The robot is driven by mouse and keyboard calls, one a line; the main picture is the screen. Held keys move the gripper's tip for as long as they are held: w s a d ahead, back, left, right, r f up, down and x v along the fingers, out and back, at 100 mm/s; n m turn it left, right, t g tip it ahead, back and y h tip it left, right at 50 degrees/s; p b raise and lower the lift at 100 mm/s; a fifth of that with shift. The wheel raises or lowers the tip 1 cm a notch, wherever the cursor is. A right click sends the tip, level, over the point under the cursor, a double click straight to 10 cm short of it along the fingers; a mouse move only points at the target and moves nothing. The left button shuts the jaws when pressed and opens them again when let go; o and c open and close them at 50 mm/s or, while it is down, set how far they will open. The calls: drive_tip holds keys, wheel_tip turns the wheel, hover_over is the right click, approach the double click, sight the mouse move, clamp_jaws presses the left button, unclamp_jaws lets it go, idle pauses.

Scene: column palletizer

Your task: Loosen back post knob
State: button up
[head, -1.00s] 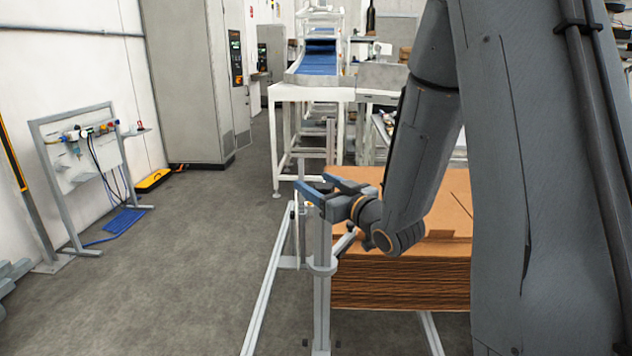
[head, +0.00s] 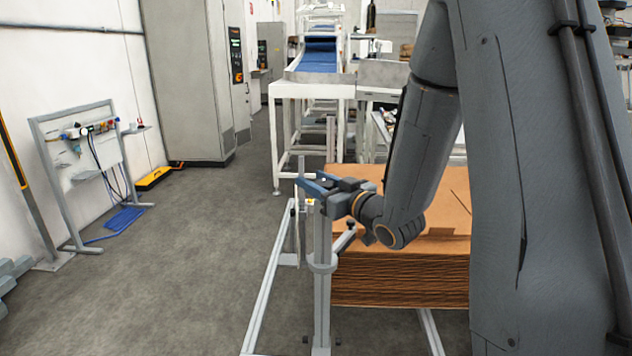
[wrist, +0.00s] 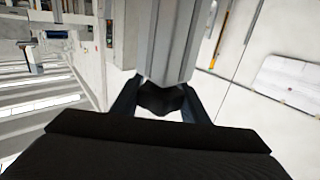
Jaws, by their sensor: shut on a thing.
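My gripper (head: 313,183) is at the upper end of an upright grey post (head: 322,245) beside the cardboard stack, its fingers closed in from both sides. In the wrist view, a dark faceted knob (wrist: 162,99) sits between the two blue-grey fingers, and my gripper is shut on it. The grey post (wrist: 176,40) rises just beyond the knob in that view. In the head view the knob is hidden by the fingers.
A stack of brown cardboard sheets (head: 400,285) lies right of the post, inside a light metal frame (head: 268,285). A conveyor with a blue belt (head: 319,60) stands behind. A panel stand (head: 95,160) is at the left. The floor between is clear.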

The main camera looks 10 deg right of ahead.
drive_tip(key=shift+s+a+n+g+y+b, duration=0.3)
drive_tip(key=shift+s+n+g+y, duration=0.3)
drive_tip(key=shift+n+g+y, duration=1.75)
drive_tip(key=shift+s+a+n+g+y+b, duration=0.3)
drive_tip(key=shift+s+n+g+y, duration=0.55)
drive_tip(key=shift+n+g, duration=2.8)
drive_tip(key=shift+s+a+n+g+y+b, duration=0.3)
drive_tip(key=shift+n+g+y, duration=1.55)
drive_tip(key=shift+g, duration=2.25)
drive_tip(key=shift+s, duration=0.1)
drive_tip(key=o, duration=1.1)
drive_tip(key=shift+c, duration=0.2)
drive_tip(key=shift+d, duration=0.1)
